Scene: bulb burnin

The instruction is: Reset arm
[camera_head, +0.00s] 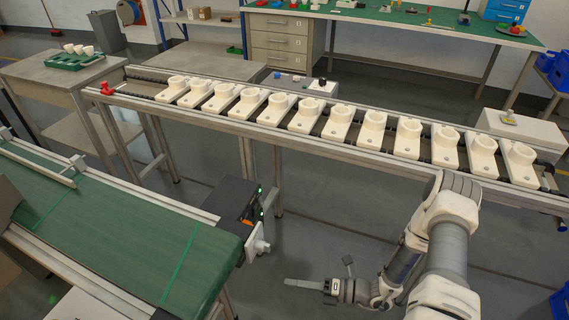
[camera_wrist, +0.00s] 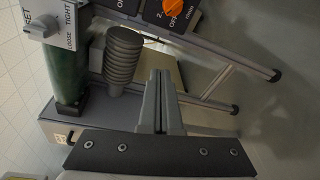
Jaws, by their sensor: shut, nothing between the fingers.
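My arm reaches in from the lower right of the head view, bent, with its wrist pointing left. My gripper (camera_head: 290,282) is low over the floor, to the right of the green conveyor's end and in front of the row of white holders. In the wrist view my gripper (camera_wrist: 160,75) shows its two grey fingers pressed together, shut and empty. Beyond the fingers are a ribbed dark cylinder (camera_wrist: 123,60), a grey knob with TIGHT and LOOSE marks (camera_wrist: 42,27), and an orange switch (camera_wrist: 175,7) with ON and OFF marks.
The green conveyor (camera_head: 130,240) ends at a dark control box (camera_head: 238,212) with green lights. A rail table carries several white holders (camera_head: 330,122). A side table (camera_head: 50,70) bears a green tray (camera_head: 68,62) with white cups. Open floor (camera_head: 320,225) lies between conveyor and arm.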

